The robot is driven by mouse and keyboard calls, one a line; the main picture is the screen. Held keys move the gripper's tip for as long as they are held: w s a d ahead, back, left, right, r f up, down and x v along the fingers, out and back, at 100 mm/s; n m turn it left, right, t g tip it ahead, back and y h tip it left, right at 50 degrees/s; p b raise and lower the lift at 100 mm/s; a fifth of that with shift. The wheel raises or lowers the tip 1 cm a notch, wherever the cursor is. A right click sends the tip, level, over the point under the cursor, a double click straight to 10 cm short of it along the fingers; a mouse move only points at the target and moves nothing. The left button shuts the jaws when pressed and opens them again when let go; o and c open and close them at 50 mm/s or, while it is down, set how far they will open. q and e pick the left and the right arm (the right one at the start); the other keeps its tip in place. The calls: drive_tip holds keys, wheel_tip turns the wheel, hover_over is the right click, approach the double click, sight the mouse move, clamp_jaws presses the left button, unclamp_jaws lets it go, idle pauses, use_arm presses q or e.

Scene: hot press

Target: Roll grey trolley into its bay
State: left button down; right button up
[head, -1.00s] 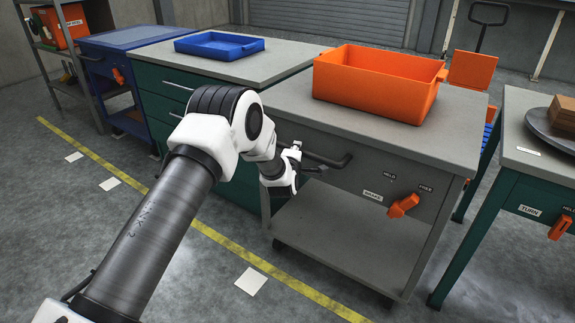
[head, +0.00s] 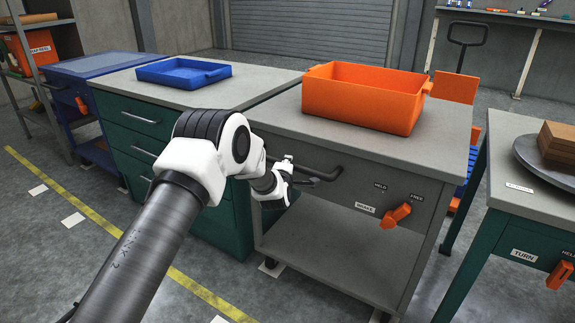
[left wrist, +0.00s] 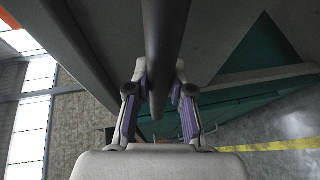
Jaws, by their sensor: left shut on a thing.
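The grey trolley (head: 350,195) stands between the green drawer cabinet (head: 170,150) and the green table at the right. An orange bin (head: 365,98) sits on its top. My left gripper (head: 287,178) is shut on the trolley's dark push handle (head: 325,174) near its left end. In the left wrist view the handle bar (left wrist: 163,45) runs between the fingers of the left gripper (left wrist: 160,92). My right gripper is not in view.
The green table (head: 480,190) with a round plate (head: 530,160) and brown blocks stands close on the trolley's right. A blue tray (head: 182,73) lies on the cabinet. A yellow floor line (head: 100,215) runs in front. A pallet jack (head: 455,90) stands behind.

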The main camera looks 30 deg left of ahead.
use_arm(q)
drive_tip(key=shift+w+r, duration=0.1)
drive_tip(key=shift+r, duration=0.15)
drive_tip(key=c, duration=1.1)
unclamp_jaws()
drive_tip(key=shift+o, duration=0.4)
drive_tip(key=shift+w+f, duration=0.2)
drive_tip(key=shift+f, duration=0.05)
drive_tip(key=shift+s, duration=0.1)
drive_tip(key=v, duration=1.2)
drive_tip(key=shift+d, duration=0.1)
